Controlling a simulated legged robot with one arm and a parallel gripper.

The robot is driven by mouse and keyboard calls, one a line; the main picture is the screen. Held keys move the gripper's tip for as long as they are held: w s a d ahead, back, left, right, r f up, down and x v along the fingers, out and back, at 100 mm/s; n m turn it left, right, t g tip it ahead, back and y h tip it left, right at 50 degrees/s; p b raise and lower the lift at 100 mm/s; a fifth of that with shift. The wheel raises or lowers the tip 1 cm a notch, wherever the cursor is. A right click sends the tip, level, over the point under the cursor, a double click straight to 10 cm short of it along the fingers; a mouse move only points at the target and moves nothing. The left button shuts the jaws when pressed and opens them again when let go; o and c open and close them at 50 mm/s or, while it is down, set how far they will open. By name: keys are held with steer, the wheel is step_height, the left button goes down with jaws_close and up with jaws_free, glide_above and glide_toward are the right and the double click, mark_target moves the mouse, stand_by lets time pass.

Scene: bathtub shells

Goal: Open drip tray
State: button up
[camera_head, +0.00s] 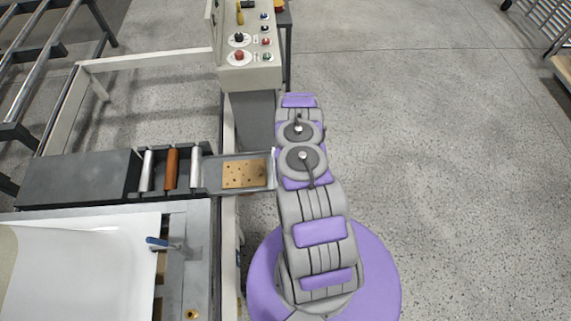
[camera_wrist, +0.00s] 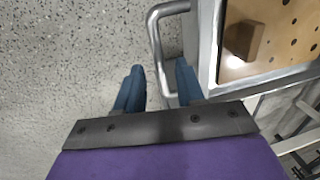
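The drip tray (camera_head: 210,174) is a grey metal tray holding a perforated tan plate (camera_head: 244,174). It sticks out to the right from the rollers, and its right end meets the outline of my arm. In the wrist view the tray's metal rim (camera_wrist: 214,45) and plate (camera_wrist: 275,35) are at the upper right, with a brown block on the plate. The tray's grey bar handle (camera_wrist: 158,45) shows left of the rim. My gripper (camera_wrist: 160,66) is open, its two blue fingers on either side of the handle bar in the picture. Contact cannot be told. The head view hides my gripper.
A control box (camera_head: 245,50) with knobs stands beyond the tray. Rollers (camera_head: 171,170) lie left of it, and a white bathtub shell (camera_head: 85,270) lies at the lower left. Metal rails are at the upper left. The speckled floor (camera_head: 460,170) on the right is clear.

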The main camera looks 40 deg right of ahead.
steer(key=shift+r, duration=0.1)
step_height(320, 180, up, 17)
steer(key=s+d+p, duration=0.1)
steer(key=d+p, duration=0.1)
steer(key=p, duration=0.1)
steer(key=shift+s+d+p, duration=0.35)
stand_by(0.4)
